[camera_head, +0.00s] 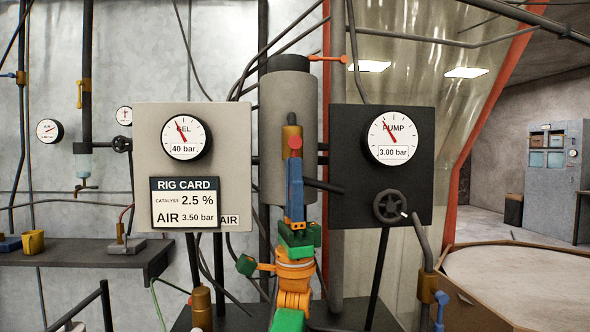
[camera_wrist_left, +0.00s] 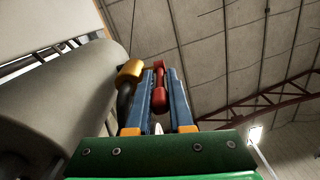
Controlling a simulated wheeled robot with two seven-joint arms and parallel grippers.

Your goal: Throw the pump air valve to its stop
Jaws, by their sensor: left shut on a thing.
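The pump air valve has a brass body (camera_head: 291,132) and a red lever (camera_head: 295,143), in front of the grey cylinder (camera_head: 275,105) in the head view. My left gripper (camera_head: 295,167) reaches up to it from below, its blue fingers at the red lever. In the left wrist view the red lever (camera_wrist_left: 158,97) lies between the blue fingers (camera_wrist_left: 157,82), and the brass body (camera_wrist_left: 130,72) is just left of them. The gripper is shut on the lever. The fingers hide part of the lever in the head view. My right gripper is not in view.
The pump gauge (camera_head: 392,138) on the black panel reads 3.00 bar. A black handwheel (camera_head: 390,206) sits below it. The rig card (camera_head: 186,203) on the grey panel gives air 3.50 bar. Black hoses run behind, and a dark shelf (camera_head: 80,254) stands left.

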